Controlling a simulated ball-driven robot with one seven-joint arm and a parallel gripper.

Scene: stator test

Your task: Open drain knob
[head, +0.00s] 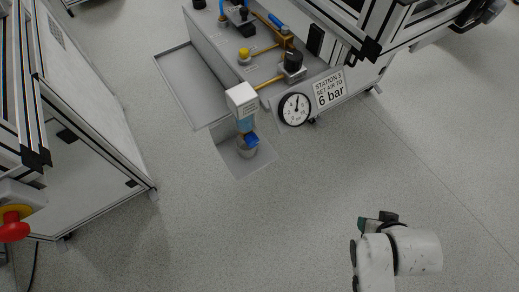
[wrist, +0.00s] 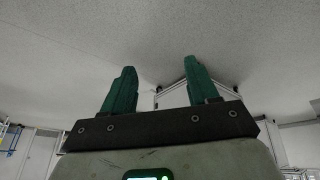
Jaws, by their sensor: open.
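A blue knob (head: 251,140), which looks like the drain knob, sits at the lower end of a filter unit (head: 242,98) with a white top and a bluish bowl. I cannot tell the knob's turn position. My gripper (head: 378,217) is at the lower right in the head view, well apart from the knob, mostly hidden behind my own wrist. In the wrist view my gripper (wrist: 159,66) shows two green fingers spread apart with nothing between them. The knob is not visible in the wrist view.
A pressure gauge (head: 294,109) and a "6 bar" sign (head: 329,91) are right of the filter. The grey station (head: 215,38) carries a yellow knob (head: 244,55) and brass pipes. A framed cabinet (head: 95,140) stands left, with a red button (head: 13,226). The floor between is clear.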

